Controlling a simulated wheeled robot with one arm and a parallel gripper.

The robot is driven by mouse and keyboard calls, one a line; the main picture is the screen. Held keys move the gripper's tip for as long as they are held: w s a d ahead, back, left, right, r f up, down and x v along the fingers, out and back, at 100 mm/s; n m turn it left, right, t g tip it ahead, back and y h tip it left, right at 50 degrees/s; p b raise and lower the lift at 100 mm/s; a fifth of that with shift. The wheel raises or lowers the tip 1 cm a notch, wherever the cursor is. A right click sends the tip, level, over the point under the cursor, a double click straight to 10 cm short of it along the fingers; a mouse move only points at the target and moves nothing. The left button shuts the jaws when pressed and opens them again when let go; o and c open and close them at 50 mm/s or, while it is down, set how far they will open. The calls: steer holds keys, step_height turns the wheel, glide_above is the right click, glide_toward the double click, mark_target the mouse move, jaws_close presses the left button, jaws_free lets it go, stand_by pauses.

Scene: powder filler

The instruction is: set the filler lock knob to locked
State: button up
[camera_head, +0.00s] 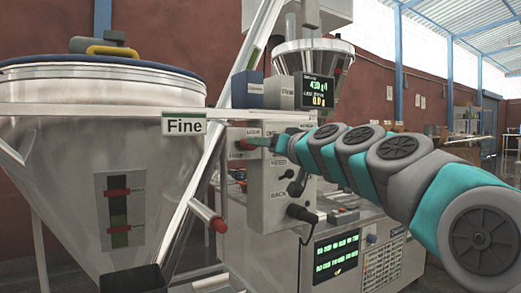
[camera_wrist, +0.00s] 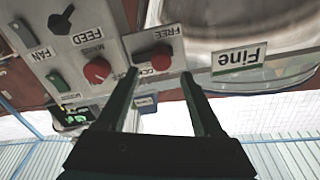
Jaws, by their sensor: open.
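The lock knob is red and sits on a grey plate marked FREE and LOCK. In the wrist view, which is upside down, the knob (camera_wrist: 156,53) shows between the two labels. Its pointing direction is hard to tell. In the head view the red knob (camera_head: 243,145) is small, just left of my fingertips. My gripper (camera_wrist: 160,76) is open, with its two dark fingers reaching toward the knob's plate, one on each side of the LOCK label. It holds nothing. In the head view my gripper (camera_head: 262,143) is in front of the control panel; whether it touches is unclear.
Another red knob (camera_wrist: 97,70), a green switch (camera_wrist: 57,82) and a black FEED knob (camera_wrist: 60,20) are close by. The Fine sign (camera_head: 184,126) and big steel hopper (camera_head: 75,150) are at left. A red-tipped lever (camera_head: 208,216) slants below the panel.

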steer(key=shift+x, duration=3.6)
steer(key=shift+s+a+f, duration=0.1)
steer(key=shift+f, duration=0.05)
jaws_close()
